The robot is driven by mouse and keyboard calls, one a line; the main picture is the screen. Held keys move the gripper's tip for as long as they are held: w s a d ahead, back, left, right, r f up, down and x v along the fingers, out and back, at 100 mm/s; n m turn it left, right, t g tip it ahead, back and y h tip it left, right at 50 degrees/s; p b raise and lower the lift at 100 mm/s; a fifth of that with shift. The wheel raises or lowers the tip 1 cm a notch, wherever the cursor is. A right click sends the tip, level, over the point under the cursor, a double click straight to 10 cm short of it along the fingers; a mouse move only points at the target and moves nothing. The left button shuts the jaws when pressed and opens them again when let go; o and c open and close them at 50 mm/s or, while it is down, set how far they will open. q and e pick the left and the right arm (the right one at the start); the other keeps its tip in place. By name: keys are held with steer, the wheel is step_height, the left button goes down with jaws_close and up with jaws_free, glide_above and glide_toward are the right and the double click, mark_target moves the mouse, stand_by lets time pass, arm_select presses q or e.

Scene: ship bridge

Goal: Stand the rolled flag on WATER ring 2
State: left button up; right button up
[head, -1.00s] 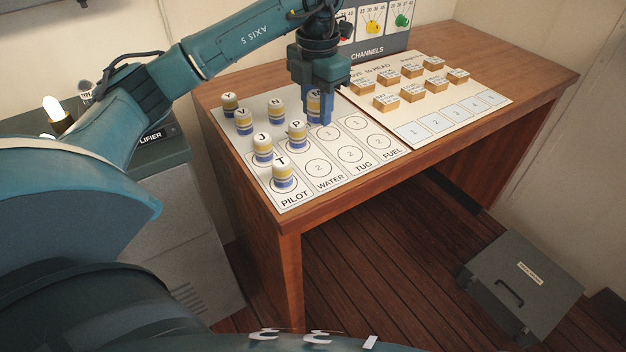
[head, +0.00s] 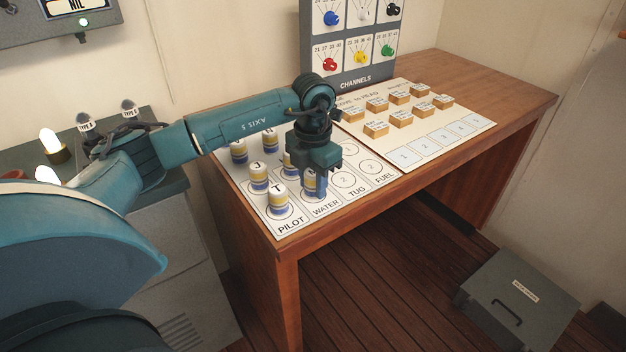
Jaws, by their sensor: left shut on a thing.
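My left gripper (head: 313,186) is shut on a rolled flag (head: 308,184) with yellow, white and blue bands. It holds the flag upright at the front of the WATER column of the white board (head: 299,222). WATER ring 2 is hidden behind the flag and fingers. I cannot tell whether the flag's base touches the board. Flag T (head: 278,201) stands beside it on the front PILOT ring, and flag J (head: 258,178) stands behind T. Another flag (head: 288,161) is partly hidden behind the gripper. My right gripper is not in view.
More rolled flags (head: 239,152) stand at the back left of the board. The TUG ring 2 (head: 343,180) and FUEL ring 2 (head: 372,166) are empty. A card with small wooden blocks (head: 376,129) lies to the right, and the CHANNELS panel (head: 352,50) stands behind.

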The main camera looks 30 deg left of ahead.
arm_select(q)
steer(key=shift+f, duration=0.25)
steer(key=o, duration=0.9)
steer(key=shift+o, duration=0.2)
steer(key=shift+r, duration=0.25)
step_height(320, 180, up, 12)
